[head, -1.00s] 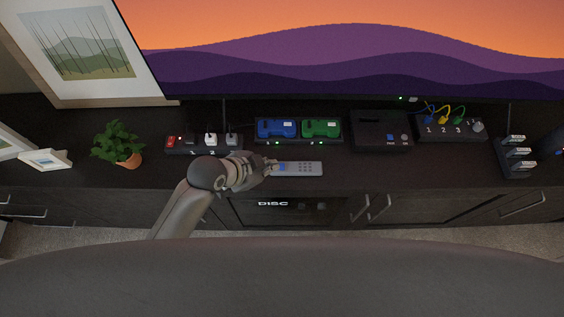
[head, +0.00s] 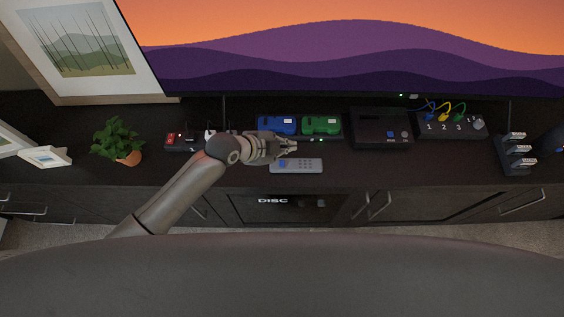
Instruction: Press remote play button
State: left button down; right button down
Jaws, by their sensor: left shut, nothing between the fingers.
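The grey remote (head: 303,166) lies flat on the dark cabinet top near its front edge, its long side running left to right. A blue button (head: 283,164) shows at its left end, with smaller buttons along it that are too small to read. My left gripper (head: 292,146) is shut and empty. In the picture it sits just above the remote's upper left part, in front of the controller dock; I cannot tell its height. My right gripper is not in view.
A dock with a blue controller (head: 277,125) and a green controller (head: 321,125) stands behind the remote. A black box (head: 381,130) and a cable panel (head: 450,126) are to the right. A power strip (head: 173,142) and a potted plant (head: 118,141) are to the left. Cabinet top right of the remote is clear.

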pick_arm(q)
jog(key=b, duration=0.7)
send_over(284, 166)
notch_tip(284, 166, down, 8)
jog(key=shift+r, duration=0.25)
jog(key=shift+f, duration=0.5)
jog(key=shift+f+b, duration=0.35)
jog(key=shift+f, duration=0.05)
jog(key=shift+f+b, duration=0.3)
jog(key=shift+f, duration=0.05)
dwell(0.8)
jog(key=shift+r, duration=0.1)
jog(key=shift+r+p, duration=0.7)
jog(key=shift+p, duration=0.1)
